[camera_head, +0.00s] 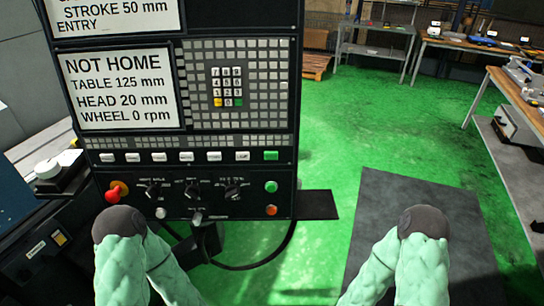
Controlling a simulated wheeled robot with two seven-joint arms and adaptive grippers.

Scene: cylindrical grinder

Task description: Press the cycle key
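The grinder's dark control panel (120,185) stands upright at the left of the head view. A row of rectangular white keys (186,157) crosses it and ends at the right in a green key (271,155). A round green button (271,187) and an orange-red button (271,210) sit below that. The key labels are too small to read, so I cannot tell which one is the cycle key. My two green-sleeved arms rise from the bottom edge, in front of the panel and right of it. Neither gripper shows.
The screen (118,87) reads "NOT HOME". A red knob (117,191) and several dark dials (192,191) are on the lower panel. A cable loops below it. A dark mat (385,200) lies on the green floor. Workbenches (500,88) stand at the right.

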